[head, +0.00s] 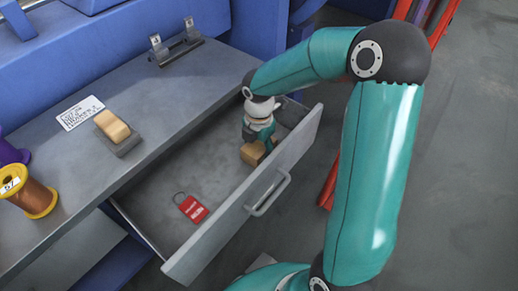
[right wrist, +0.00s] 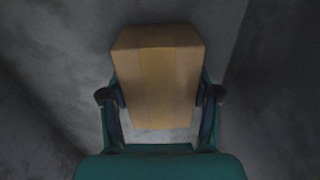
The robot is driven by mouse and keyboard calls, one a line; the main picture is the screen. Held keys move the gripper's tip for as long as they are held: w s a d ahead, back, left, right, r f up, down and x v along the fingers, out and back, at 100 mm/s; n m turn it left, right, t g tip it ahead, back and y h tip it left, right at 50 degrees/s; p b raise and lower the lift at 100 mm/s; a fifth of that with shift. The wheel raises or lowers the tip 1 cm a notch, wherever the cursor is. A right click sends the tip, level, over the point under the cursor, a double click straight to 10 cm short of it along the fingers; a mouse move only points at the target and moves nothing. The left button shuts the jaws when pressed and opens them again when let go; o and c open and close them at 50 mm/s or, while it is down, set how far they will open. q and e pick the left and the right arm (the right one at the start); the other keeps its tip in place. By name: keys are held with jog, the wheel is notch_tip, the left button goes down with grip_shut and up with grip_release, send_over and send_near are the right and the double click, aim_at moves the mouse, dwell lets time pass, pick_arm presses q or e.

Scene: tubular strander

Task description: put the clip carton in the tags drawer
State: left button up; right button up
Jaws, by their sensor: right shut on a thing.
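The clip carton (head: 252,153) is a small brown box, low inside the far right end of the open drawer (head: 163,195). My right gripper (head: 261,138) reaches down into the drawer and is shut on the carton. In the right wrist view the carton (right wrist: 158,78) sits between the two fingers of the gripper (right wrist: 160,98), with grey drawer surfaces around it. I cannot tell whether the carton touches the drawer floor. A red tag (head: 192,208) with a ring lies in the drawer, left of the carton. My left gripper is not in view.
The drawer front with its handle (head: 268,194) stands pulled out from the grey bench (head: 150,95). On the bench are a written card (head: 80,113), a tan block on a grey base (head: 116,130), a metal bracket (head: 176,42) and a copper-coloured spool (head: 30,193).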

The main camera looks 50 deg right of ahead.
aim_at(259, 144)
jog(key=o, duration=1.4)
notch_tip(259, 144, up, 12)
jog(key=p, duration=0.4)
jog(key=shift+r, duration=0.1)
